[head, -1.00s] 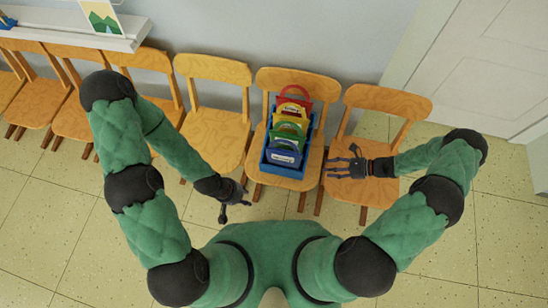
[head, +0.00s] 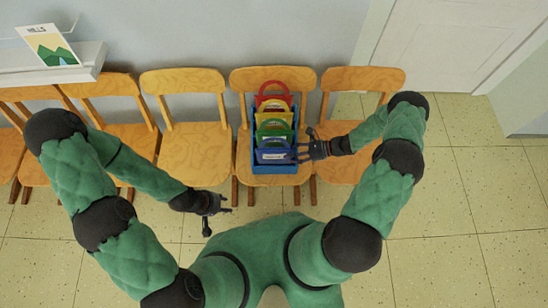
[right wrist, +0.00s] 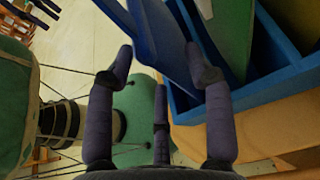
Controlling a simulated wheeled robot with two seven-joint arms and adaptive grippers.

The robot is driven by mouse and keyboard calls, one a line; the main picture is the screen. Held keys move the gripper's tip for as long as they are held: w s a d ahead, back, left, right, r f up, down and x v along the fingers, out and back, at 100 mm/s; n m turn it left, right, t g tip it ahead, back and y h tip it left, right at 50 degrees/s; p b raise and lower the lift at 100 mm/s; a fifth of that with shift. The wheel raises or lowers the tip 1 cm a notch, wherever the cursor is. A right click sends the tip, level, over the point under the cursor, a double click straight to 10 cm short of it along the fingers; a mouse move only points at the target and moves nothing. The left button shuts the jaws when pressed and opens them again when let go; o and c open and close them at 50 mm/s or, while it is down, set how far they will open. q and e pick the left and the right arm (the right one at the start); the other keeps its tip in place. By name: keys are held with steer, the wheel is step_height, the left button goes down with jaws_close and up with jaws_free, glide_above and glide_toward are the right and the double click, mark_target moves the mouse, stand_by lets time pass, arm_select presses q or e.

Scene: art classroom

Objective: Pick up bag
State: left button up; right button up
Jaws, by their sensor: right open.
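Several bags with loop handles stand in a row in a blue crate (head: 256,166) on a wooden chair. From front to back they are a blue bag (head: 272,156), a green bag (head: 274,133), a yellow one (head: 273,113) and a red one (head: 272,98). My right gripper (head: 300,152) is open at the right side of the blue bag. In the right wrist view, the blue bag (right wrist: 160,38) reaches between its spread fingertips (right wrist: 162,62); I cannot tell whether they touch. My left gripper (head: 219,212) is empty, its fingers spread, in front of the chairs.
The crate's chair (head: 272,79) stands in a row between an empty chair (head: 362,80) on the right and another (head: 185,145) on the left. A wall is close behind. A white shelf (head: 50,75) with a picture is at upper left. Floor at lower right is clear.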

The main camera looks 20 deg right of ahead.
mark_target(281, 157)
steer(key=b+x, duration=0.2)
steer(key=x, duration=0.3)
steer(key=shift+w+f, duration=0.15)
steer(key=c, duration=1)
